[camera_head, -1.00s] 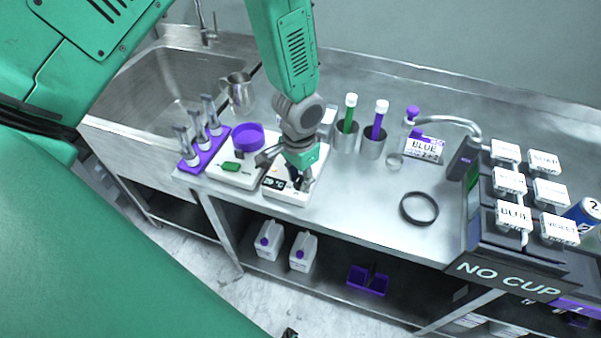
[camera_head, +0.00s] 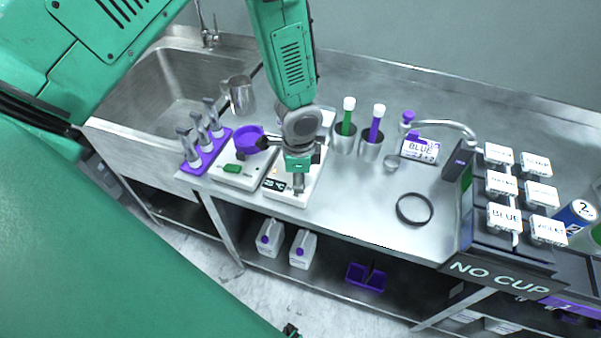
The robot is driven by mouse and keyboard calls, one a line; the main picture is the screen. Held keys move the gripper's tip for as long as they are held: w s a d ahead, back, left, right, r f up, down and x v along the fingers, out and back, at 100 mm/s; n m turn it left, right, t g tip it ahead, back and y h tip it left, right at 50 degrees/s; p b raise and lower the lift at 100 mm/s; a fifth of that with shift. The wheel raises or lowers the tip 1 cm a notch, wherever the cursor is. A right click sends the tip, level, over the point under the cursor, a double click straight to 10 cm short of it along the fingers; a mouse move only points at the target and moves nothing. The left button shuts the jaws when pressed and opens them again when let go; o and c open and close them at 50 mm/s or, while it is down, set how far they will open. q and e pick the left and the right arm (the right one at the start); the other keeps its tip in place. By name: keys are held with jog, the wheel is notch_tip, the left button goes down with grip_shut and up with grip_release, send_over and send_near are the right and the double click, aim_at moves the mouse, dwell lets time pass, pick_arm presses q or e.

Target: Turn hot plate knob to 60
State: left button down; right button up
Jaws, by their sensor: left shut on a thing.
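The hot plate (camera_head: 281,194) is a white flat unit on the steel counter with a small black display (camera_head: 274,185). Its digits are too small to read. My left gripper (camera_head: 298,188) points down over the hot plate's front, just right of the display. Its fingers are close together at the knob's place and shut on it. The knob itself is mostly hidden by the fingers. My right gripper is not in view.
Metal cups (camera_head: 371,146) stand behind to the right. A black ring (camera_head: 414,209) lies on otherwise clear counter.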

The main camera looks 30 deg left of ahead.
pick_arm(q)
jog(key=shift+a, duration=0.1)
dwell(0.5)
jog(key=c, duration=1.3)
grip_release()
jog(key=shift+c, duration=0.2)
jog(key=shift+a, duration=0.1)
jog(key=shift+r, duration=0.2)
notch_tip(320, 180, up, 12)
jog(key=shift+f, duration=0.25)
